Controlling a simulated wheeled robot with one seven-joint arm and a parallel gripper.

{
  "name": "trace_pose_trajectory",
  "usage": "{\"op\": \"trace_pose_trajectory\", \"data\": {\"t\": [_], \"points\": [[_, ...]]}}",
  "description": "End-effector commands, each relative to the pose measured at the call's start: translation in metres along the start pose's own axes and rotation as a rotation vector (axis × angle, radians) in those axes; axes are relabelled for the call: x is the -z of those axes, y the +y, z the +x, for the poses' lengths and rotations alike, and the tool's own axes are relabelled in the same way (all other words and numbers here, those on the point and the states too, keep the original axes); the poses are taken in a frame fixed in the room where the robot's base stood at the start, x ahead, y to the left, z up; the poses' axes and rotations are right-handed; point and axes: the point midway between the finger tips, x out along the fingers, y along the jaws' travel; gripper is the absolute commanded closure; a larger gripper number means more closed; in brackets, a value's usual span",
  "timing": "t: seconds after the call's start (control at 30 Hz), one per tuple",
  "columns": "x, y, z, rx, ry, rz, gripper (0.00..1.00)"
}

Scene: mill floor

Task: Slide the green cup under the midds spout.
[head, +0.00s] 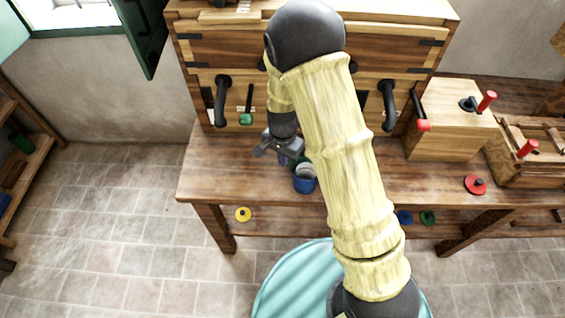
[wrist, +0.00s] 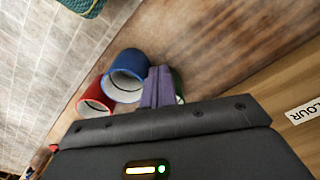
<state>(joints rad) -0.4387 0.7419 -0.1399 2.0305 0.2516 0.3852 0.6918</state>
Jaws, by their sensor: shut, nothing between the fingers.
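The green cup shows as a sliver (wrist: 178,86) in the wrist view, right beside my shut purple fingers and mostly hidden by them and the gripper body. In the head view a bit of green (head: 299,162) shows behind the blue cup (head: 305,184). My gripper (head: 284,159) is low over the bench, its fingers together and empty; whether they touch the green cup I cannot tell. Dark curved pipes (head: 222,100) and (head: 387,101) hang on the wooden cabinet front. No midds label is readable, and my arm hides the cabinet's middle.
A red cup (wrist: 95,101) stands beside the blue cup in the wrist view. A FLOUR label (wrist: 303,112) is at its right. A green-ended lever (head: 247,117) hangs by the left pipe. The bench (head: 215,165) is clear at left; a red disc (head: 476,185) lies at right.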

Motion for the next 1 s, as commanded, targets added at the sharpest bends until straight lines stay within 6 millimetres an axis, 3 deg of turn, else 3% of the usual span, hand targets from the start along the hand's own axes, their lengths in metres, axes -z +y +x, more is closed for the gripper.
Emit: {"op": "trace_pose_trajectory", "data": {"t": [0.27,0.47,0.77,1.0], "points": [[-0.001,-0.001,-0.001,0.001,0.001,-0.004,1.0],[0.003,0.013,-0.025,0.024,0.01,-0.054,1.0],[0.008,0.088,-0.103,0.083,0.08,-0.263,1.0],[-0.009,0.153,-0.151,0.09,0.169,-0.463,1.0]]}}
